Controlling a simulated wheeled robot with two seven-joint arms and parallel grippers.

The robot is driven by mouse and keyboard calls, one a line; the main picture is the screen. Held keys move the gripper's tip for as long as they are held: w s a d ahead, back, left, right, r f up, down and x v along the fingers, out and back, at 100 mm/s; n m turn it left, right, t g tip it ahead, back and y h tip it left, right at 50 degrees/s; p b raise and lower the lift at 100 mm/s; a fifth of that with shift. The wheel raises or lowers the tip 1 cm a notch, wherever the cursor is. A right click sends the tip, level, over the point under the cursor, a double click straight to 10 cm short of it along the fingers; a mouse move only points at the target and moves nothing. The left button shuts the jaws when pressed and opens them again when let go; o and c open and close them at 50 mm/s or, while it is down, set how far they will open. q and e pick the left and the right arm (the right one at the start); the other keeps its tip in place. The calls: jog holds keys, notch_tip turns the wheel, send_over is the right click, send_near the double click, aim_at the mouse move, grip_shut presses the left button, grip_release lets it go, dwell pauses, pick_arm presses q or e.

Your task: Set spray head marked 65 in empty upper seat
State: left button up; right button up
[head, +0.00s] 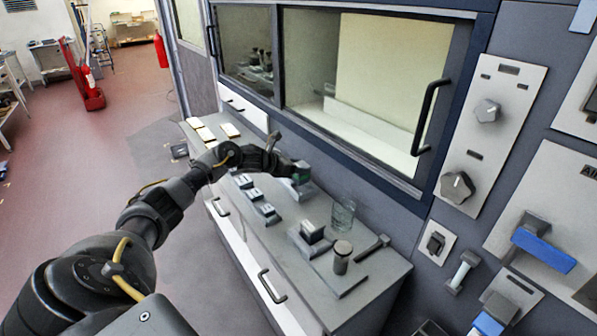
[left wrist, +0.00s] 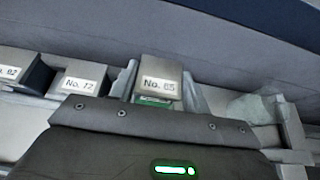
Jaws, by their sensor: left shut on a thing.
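My left gripper (head: 293,180) is shut on the spray head marked No. 65 (left wrist: 158,86), a grey block with a white label. In the left wrist view its label faces the camera and a green strip shows below it. In the head view the gripper is over the counter, near the cabinet wall, and the held head is mostly hidden. To its left in the wrist view are blocks marked No. 72 (left wrist: 88,82) and No. 82 (left wrist: 22,71). I cannot pick out an empty upper seat. My right gripper is not in view.
The grey counter (head: 290,250) holds several small labelled blocks (head: 255,195), a clear glass (head: 342,214), a dark cylinder (head: 342,256) and a block on a dark base (head: 311,232). A windowed cabinet with a black handle (head: 430,116) rises behind. Wall knobs (head: 458,187) are at right.

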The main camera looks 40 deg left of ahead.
pick_arm(q)
notch_tip(320, 180, up, 2)
jog(key=shift+r, duration=0.25)
jog(key=shift+f, duration=0.1)
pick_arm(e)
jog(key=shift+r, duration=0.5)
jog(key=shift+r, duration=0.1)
